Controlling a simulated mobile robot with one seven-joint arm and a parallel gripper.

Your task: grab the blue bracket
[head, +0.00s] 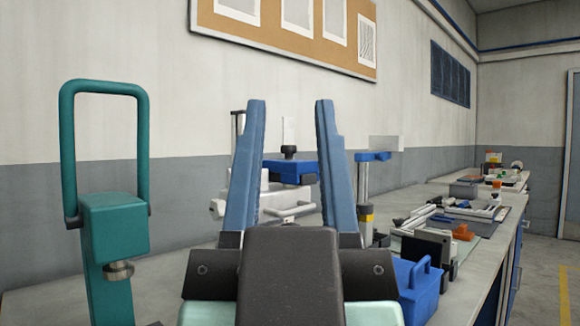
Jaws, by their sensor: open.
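My gripper (289,102) is open, its two blue-grey fingers pointing up and away with a clear gap and nothing held between them. A blue bracket-like block (290,172) with a black knob on top shows in the gap, beyond the fingers. It sits by a pale metal fixture, and the fingers hide its ends. Another blue bracket-like arm (372,156) tops a metal post just right of the right finger. I cannot tell for certain which of the two is the blue bracket. Neither is visibly gripped.
A teal stand with a tall loop handle (113,222) rises close on the left. A blue caddy with a handle (420,290) stands at the right bench edge. Black and grey devices (427,247) and several small parts crowd the bench behind. A wall closes the back; floor is open far right.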

